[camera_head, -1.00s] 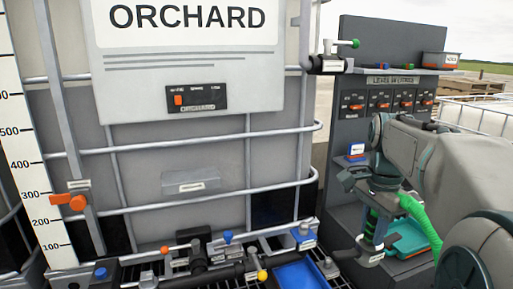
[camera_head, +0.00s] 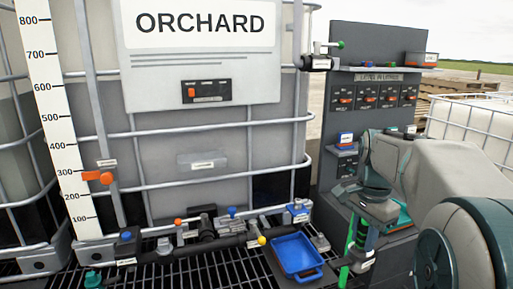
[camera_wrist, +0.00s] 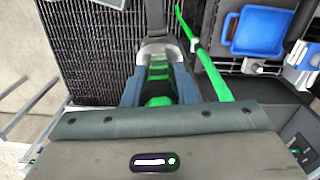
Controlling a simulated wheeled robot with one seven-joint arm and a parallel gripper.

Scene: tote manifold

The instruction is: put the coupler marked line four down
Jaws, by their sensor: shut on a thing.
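My gripper (camera_head: 360,240) points down at the lower right in the head view, in front of the grey panel stand. It is shut on the coupler (camera_head: 365,264), a grey piece with a pale label too small to read. In the wrist view the coupler (camera_wrist: 156,52) sits between the blue fingers of my gripper (camera_wrist: 158,85), with green parts between them. A green hose (camera_wrist: 205,55) runs beside it; the hose (camera_head: 345,272) also shows in the head view. The coupler is over or near the dark grating; its exact height cannot be told.
A blue tray (camera_head: 284,243) lies on the grating (camera_head: 215,268), left of my gripper. A dark pipe manifold (camera_head: 190,250) with coloured valves runs along the tote's foot. The panel stand (camera_head: 378,48) with red-orange switches rises behind my arm. A caged tote (camera_head: 220,145) fills the middle.

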